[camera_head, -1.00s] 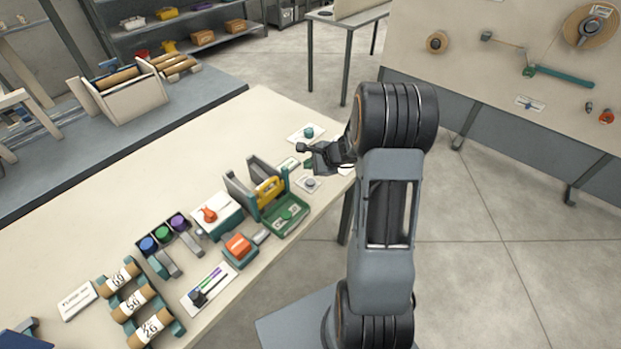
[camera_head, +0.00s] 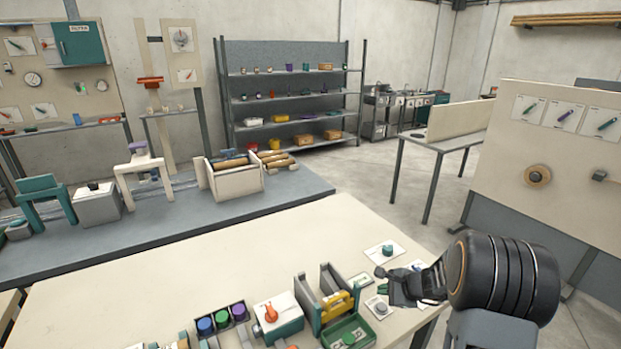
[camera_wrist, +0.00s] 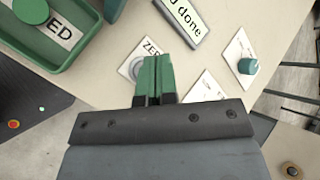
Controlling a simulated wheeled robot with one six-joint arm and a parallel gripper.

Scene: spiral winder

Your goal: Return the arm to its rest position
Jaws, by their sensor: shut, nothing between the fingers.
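My arm is at the right of the head view, above the right end of the cream bench (camera_head: 180,255). My gripper (camera_head: 380,279) points left over the bench in the head view. In the wrist view my gripper (camera_wrist: 154,62) has its green fingers together with nothing between them. Below them a round grey knob (camera_wrist: 136,68) on a white card is partly covered by the fingers. A teal knob (camera_wrist: 248,66) on another card is to the right, apart from the gripper.
A green tray (camera_head: 350,334) and a yellow-handled holder (camera_head: 335,306) stand left of my gripper. A white box with an orange knob (camera_head: 271,313) and colored spools (camera_head: 222,318) are farther left. A board (camera_head: 560,150) stands behind my arm at right. The bench middle is clear.

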